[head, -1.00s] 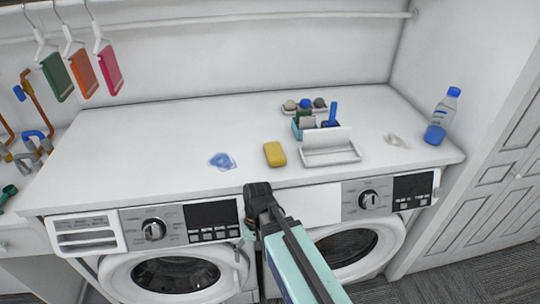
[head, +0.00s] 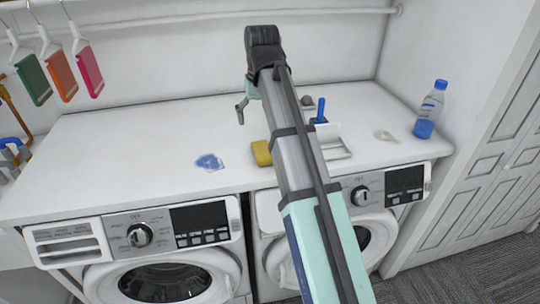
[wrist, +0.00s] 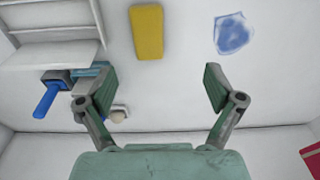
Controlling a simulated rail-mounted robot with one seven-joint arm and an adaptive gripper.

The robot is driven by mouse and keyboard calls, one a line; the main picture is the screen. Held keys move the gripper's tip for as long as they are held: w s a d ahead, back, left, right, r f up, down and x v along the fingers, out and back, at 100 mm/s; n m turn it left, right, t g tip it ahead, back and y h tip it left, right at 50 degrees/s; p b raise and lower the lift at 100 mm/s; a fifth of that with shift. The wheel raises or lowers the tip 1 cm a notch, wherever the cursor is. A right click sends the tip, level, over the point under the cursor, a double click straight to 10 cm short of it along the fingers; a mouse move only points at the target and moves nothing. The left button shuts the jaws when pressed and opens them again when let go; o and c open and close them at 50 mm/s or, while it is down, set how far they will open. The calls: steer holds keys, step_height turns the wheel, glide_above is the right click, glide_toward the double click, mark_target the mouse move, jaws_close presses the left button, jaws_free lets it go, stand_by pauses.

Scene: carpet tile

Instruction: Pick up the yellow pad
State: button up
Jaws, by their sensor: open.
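The yellow pad (head: 261,153) lies flat on the white counter, partly hidden behind my arm in the head view. In the wrist view the whole yellow pad (wrist: 147,32) shows near the top edge, beyond my fingertips and a little left of the middle between them. My gripper (wrist: 160,85) is open and empty, with its two green fingers spread apart. In the head view one finger of my gripper (head: 241,112) shows above the counter behind the pad; the rest is hidden by my arm.
A blue gel-like patch (head: 209,162) lies left of the pad. A white tray (head: 335,155) and a blue-handled brush (head: 321,110) are to the right. A bottle (head: 431,108) stands at the counter's right end. The left counter is clear.

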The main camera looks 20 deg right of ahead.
step_height(320, 180, up, 3)
steer(key=w+d, duration=0.1)
steer(key=d, duration=0.1)
steer(key=p, duration=0.3)
glide_above(263, 149)
steer(key=f, duration=1.1)
steer(key=shift+s+d+f, duration=0.15)
steer(key=shift+s+f, duration=0.25)
steer(key=shift+w+a+f+p, duration=0.15)
steer(key=shift+f+p, duration=0.5)
steer(key=shift+f, duration=0.65)
steer(key=shift+w+a+f+p, duration=0.15)
steer(key=shift+f+p, duration=0.5)
steer(key=shift+f, duration=0.65)
steer(key=shift+d, duration=0.1)
steer(key=c, duration=1.1)
